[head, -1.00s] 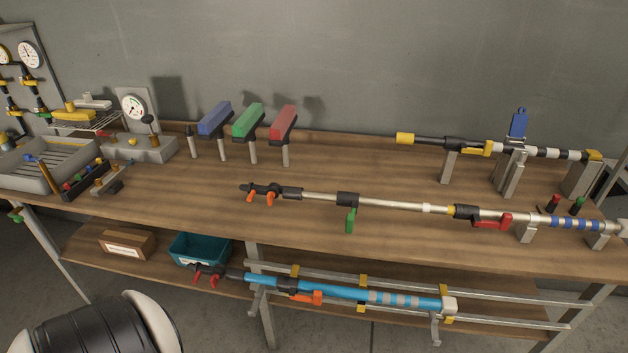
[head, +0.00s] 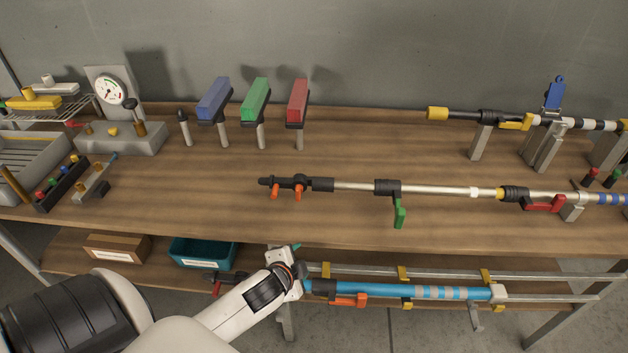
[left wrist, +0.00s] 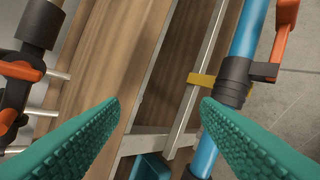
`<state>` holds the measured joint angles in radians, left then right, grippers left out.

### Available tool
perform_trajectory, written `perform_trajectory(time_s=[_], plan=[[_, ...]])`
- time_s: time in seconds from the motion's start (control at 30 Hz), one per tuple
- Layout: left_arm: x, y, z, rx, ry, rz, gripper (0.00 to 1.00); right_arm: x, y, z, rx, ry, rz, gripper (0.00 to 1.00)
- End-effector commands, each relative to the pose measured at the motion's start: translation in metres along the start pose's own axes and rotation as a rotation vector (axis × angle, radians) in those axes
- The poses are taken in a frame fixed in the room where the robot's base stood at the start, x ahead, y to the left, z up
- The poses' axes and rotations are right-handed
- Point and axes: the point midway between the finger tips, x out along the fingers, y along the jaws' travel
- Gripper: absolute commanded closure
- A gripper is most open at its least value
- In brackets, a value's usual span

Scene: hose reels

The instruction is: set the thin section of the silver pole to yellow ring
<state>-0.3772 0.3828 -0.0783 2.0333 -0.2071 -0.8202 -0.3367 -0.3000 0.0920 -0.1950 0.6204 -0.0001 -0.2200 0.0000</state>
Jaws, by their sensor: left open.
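The silver pole (head: 437,190) lies along the bench, with a black end carrying two orange clips, a green-levered black clamp (head: 388,188) and a red-levered clamp (head: 514,194). Its thin silver section runs between the clamps, with a white band (head: 474,192) and a yellow ring (head: 499,193) just left of the red-levered clamp. My left gripper (head: 300,265) is open and empty in front of the bench edge, below the pole's clip end. In the left wrist view its teal fingers (left wrist: 160,102) are spread wide; the orange clips (left wrist: 20,70) show at left. My right gripper is not in view.
A blue pole (head: 400,291) with an orange lever lies on the lower rack, close to my left gripper. A teal bin (head: 203,252) and wooden box (head: 115,247) are beside it. Another pole (head: 462,115) stands on supports behind. Blue, green and red blocks stand at the back.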

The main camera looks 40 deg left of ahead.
Motion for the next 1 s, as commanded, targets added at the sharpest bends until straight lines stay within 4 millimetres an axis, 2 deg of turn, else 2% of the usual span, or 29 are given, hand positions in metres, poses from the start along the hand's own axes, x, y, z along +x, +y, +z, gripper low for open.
perform_trajectory(time_s=[0.03, 0.2, 0.33, 0.43, 0.63, 1.0], plan=[[0.0, 0.024, 0.008, 0.065, -0.036, 0.059, 0.43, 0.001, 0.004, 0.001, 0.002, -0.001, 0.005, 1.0], [-0.012, 0.083, 0.039, 0.266, -0.143, 0.226, 0.43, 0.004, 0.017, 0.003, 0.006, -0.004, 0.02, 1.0], [-0.009, 0.108, 0.048, 0.391, -0.189, 0.308, 0.43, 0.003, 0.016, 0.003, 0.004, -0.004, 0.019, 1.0], [-0.006, 0.12, 0.052, 0.459, -0.214, 0.351, 0.43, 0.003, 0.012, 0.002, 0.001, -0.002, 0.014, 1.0], [0.006, 0.129, 0.059, 0.484, -0.226, 0.369, 0.43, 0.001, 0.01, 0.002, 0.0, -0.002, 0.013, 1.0], [0.071, 0.149, 0.08, 0.479, -0.224, 0.366, 0.43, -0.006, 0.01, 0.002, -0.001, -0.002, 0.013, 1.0]])
